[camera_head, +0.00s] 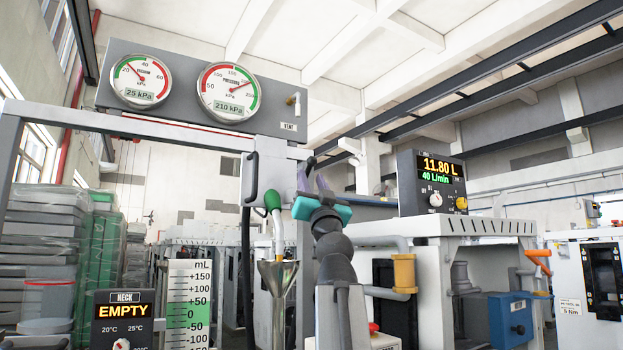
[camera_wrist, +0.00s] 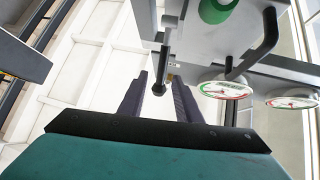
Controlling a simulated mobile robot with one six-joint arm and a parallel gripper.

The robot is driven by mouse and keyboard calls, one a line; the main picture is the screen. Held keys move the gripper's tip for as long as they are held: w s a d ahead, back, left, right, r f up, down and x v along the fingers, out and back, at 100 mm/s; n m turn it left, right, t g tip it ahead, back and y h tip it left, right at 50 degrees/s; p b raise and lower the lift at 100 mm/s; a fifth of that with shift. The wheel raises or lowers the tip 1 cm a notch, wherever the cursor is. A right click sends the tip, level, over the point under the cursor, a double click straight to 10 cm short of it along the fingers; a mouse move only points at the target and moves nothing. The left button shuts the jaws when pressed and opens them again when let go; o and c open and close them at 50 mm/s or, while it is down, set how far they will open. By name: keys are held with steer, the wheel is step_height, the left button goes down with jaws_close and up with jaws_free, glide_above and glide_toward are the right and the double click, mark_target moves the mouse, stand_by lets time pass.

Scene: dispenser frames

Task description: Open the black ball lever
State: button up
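The black ball lever shows in the wrist view as a dark bar ending in a small black ball (camera_wrist: 158,88). The ball appears in the gap between the two purple-grey fingers of my gripper (camera_wrist: 159,78). Light background shows on both sides of it, and I see no contact; its depth relative to the fingers is hard to judge. In the head view my gripper (camera_head: 313,178), with its teal body, points up beside a white dispenser housing (camera_head: 277,165). A small dark piece at the fingertips there may be the lever, mostly hidden. The fingers are apart.
A black handle (camera_head: 252,178) juts from the housing's left side. The gauge panel (camera_head: 190,85) is above. A flow meter box (camera_head: 432,182) stands to the right.

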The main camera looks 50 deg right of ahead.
steer(key=p+v, duration=0.1)
steer(key=v, duration=1.1)
stand_by(0.5)
steer(key=shift+r, duration=0.15)
stand_by(0.3)
